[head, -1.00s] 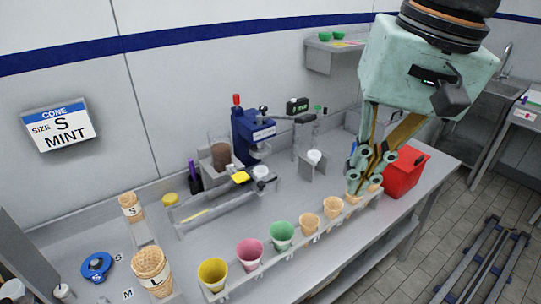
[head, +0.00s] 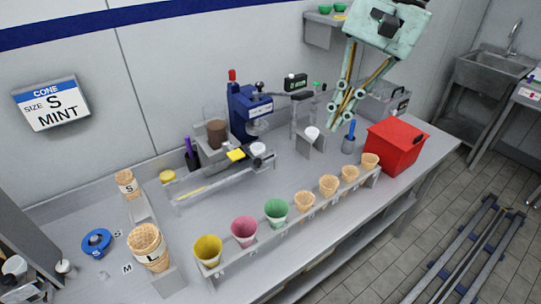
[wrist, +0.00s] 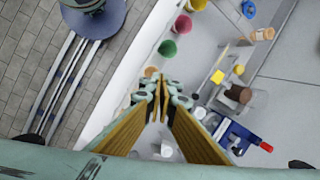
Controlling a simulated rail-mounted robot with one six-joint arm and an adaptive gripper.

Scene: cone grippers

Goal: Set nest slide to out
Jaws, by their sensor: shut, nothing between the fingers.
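My gripper (head: 336,112) is shut and empty, hanging above the back of the counter, to the right of the blue press (head: 248,112). In the wrist view its fingertips (wrist: 158,88) are together, with the blue press (wrist: 238,137) at lower right. A long grey rail fixture (head: 215,184) lies in front of the press. A yellow tab (head: 236,155) and a small white cup (head: 258,148) are at its right end, apart from my gripper. I cannot tell for sure which part is the nest slide, or its position.
A rack of several cones (head: 290,232) runs along the counter's front. A red box (head: 394,146) stands at right, beside a grey holder with a blue-handled tool (head: 350,137). A grey stand (head: 311,144) is near my gripper.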

